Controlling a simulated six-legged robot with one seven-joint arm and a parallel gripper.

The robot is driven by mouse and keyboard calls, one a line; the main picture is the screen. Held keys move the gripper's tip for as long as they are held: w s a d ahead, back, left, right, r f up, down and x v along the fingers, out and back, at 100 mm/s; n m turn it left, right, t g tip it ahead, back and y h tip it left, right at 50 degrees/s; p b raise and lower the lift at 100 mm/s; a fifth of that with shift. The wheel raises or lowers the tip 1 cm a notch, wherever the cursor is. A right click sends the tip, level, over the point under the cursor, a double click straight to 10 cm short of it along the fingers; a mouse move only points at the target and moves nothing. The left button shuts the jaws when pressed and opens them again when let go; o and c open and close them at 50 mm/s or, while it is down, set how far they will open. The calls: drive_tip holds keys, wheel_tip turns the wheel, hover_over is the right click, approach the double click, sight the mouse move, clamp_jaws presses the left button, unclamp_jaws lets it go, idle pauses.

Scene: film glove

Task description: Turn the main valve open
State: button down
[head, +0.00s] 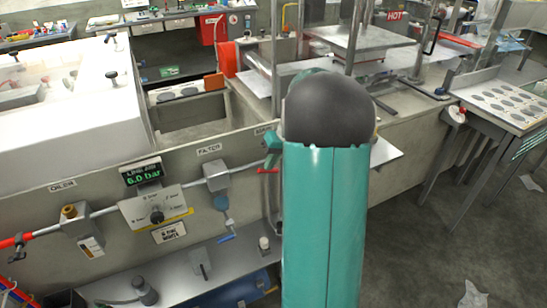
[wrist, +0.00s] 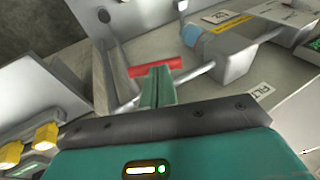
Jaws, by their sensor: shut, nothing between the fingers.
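A red lever handle (head: 268,171) shows on the air line just left of my arm in the head view, with a partly hidden label above it. In the wrist view the red handle (wrist: 150,67) lies crosswise just beyond my fingertips. My gripper (wrist: 158,74) is shut and empty, its green fingers pointing at the handle's middle. They overlap its lower edge in the picture; I cannot tell whether they touch. In the head view, part of my gripper (head: 272,145) shows just above the handle. My arm hides the rest of the valve.
A metal pipe (head: 104,212) runs along the bench front through the filter block (head: 216,176) and a regulator panel (head: 155,208). The display (head: 142,174) reads 6.0 bar. A shelf (head: 120,287) lies below. Yellow fittings (wrist: 45,134) show at left in the wrist view.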

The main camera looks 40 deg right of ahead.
drive_tip(key=shift+w+a+f+g+h, duration=0.1)
drive_tip(key=shift+a+f+g+h, duration=0.1)
drive_tip(key=shift+a+h, duration=0.3)
drive_tip(key=shift+w+a+f+g+h, duration=0.1)
drive_tip(key=shift+a+f+g+h, duration=0.1)
drive_tip(key=shift+h, duration=0.5)
drive_tip(key=shift+a+f+h, duration=0.2)
drive_tip(key=shift+f+h, duration=0.1)
drive_tip(key=shift+f, duration=0.1)
drive_tip(key=shift+s+d+r, duration=0.15)
drive_tip(key=shift+d+r, duration=0.25)
drive_tip(key=shift+d, duration=0.25)
drive_tip(key=shift+r, duration=0.35)
drive_tip(key=v, duration=1.3)
drive_tip(key=shift+w+a+r, duration=0.15)
drive_tip(key=shift+w+a, duration=0.05)
drive_tip(key=shift+a, duration=0.45)
